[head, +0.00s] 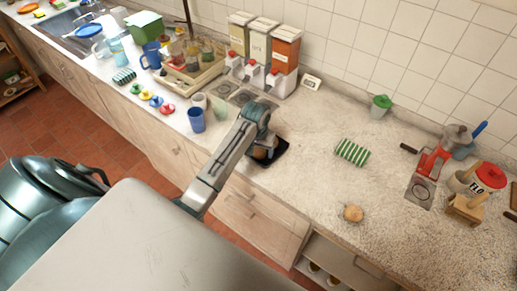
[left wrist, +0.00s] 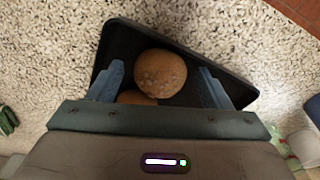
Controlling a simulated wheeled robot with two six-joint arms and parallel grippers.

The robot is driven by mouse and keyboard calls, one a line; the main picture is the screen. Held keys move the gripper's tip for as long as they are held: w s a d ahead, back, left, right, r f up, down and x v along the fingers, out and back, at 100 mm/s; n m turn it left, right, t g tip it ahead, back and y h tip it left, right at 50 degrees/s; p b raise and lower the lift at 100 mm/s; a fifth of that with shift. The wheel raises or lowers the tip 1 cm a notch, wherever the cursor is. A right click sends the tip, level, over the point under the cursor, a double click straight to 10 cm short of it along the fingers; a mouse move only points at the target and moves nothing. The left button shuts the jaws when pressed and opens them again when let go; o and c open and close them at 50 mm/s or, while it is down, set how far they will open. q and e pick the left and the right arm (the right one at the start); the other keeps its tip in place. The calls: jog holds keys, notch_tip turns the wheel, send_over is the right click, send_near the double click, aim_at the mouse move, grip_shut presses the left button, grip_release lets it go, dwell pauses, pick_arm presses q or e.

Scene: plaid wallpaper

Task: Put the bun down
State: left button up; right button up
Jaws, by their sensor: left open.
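A dark square tray (head: 282,147) lies on the speckled counter, partly hidden by my left gripper (head: 264,143). In the left wrist view, a round brown bun (left wrist: 160,74) with pale specks rests on the tray (left wrist: 117,42). A second brown rounded piece (left wrist: 136,97) shows partly below it, mostly hidden by the gripper body; I cannot tell if they touch. My left gripper (left wrist: 160,86) is open over the tray, its blue fingers spread either side of the bun and apart from it. Another bun-like round item (head: 353,213) lies on the counter to the right. My right gripper is not in view.
A green-striped cloth (head: 352,152) lies right of the tray. Dispensers (head: 262,50) stand behind it, and blue (head: 196,120) and white (head: 199,100) cups stand to its left. A red-lidded jar (head: 490,177) stands far right. Counter between tray and cloth is clear.

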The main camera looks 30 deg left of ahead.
aim_at(258, 151)
pick_arm(q)
jog(key=shift+r, duration=0.45)
jog(key=r+b, duration=0.1)
jog(key=r, duration=0.1)
jog(key=r+b, duration=0.1)
jog(key=r, duration=0.2)
jog(key=s+r+b, duration=0.1)
jog(key=r, duration=0.1)
jog(key=shift+d+r, duration=0.1)
jog(key=shift+r, duration=0.05)
jog(key=r+p, duration=0.1)
jog(key=r, duration=0.1)
jog(key=r+p, duration=0.1)
jog(key=r, duration=0.1)
jog(key=shift+s+p, duration=0.25)
jog(key=shift+p, duration=0.05)
